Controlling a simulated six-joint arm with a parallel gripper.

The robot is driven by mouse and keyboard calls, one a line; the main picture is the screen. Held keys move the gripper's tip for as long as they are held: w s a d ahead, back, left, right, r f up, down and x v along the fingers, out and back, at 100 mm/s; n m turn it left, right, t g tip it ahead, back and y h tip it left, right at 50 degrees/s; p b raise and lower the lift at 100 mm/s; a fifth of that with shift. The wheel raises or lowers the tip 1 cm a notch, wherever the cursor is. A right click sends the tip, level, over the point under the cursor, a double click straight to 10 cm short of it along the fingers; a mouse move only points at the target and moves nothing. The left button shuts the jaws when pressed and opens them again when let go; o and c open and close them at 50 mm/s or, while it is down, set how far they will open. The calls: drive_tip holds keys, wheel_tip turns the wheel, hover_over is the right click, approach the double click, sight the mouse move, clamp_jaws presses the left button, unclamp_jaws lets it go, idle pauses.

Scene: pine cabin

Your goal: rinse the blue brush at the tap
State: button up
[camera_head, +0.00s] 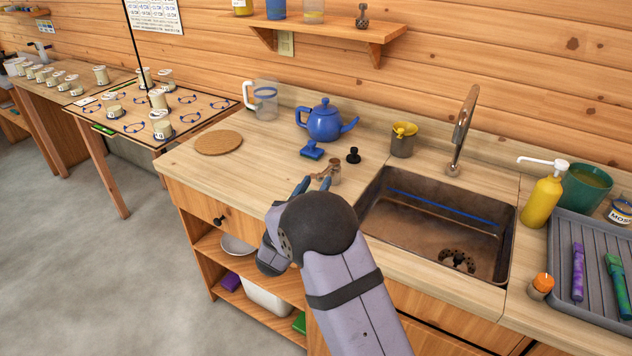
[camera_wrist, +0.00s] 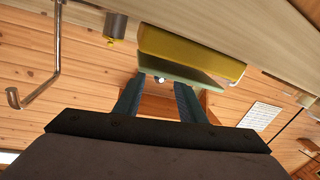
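The blue brush (camera_head: 312,151), a small block with a raised grip, stands on the counter in front of the blue teapot. My gripper (camera_head: 315,184) is over the counter's front part, nearer me than the brush. Its two blue fingers are apart and no brush is between them. The fingers (camera_wrist: 160,92) also show apart in the wrist view, which looks upside down. The tap (camera_head: 462,130) rises behind the sink (camera_head: 430,232) at the right. I cannot make out the brush in the wrist view.
A black knobbed piece (camera_head: 353,156) and a small brownish piece (camera_head: 335,173) stand close to my gripper. The teapot (camera_head: 324,122) and a cup with yellow strainer (camera_head: 402,146) are behind. A yellow-green block (camera_wrist: 190,55) fills the wrist view's upper middle; I cannot place it.

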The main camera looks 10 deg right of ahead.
drive_tip(key=shift+w+d, duration=0.25)
drive_tip(key=shift+w, duration=0.15)
clamp_jaws()
drive_tip(key=shift+a, duration=0.1)
drive_tip(key=shift+w+a+r+m+g+h, duration=0.1)
drive_tip(key=shift+w+a+m+g+h, duration=0.25)
drive_tip(key=shift+w+m+g+h, duration=0.3)
drive_tip(key=shift+w+a+r+m+g+h, duration=0.1)
drive_tip(key=shift+w+a+m+g+h, duration=0.3)
drive_tip(key=shift+h, duration=0.35)
drive_tip(key=shift+w+a+m+g+h+b, duration=0.3)
drive_tip(key=shift+w+m+g+h, duration=0.2)
drive_tip(key=shift+m+g, duration=0.25)
drive_tip(key=shift+w+a+m+g+h+b, duration=0.25)
drive_tip(key=shift+w+m+g+h, duration=0.15)
drive_tip(key=shift+m+g+h, duration=0.3)
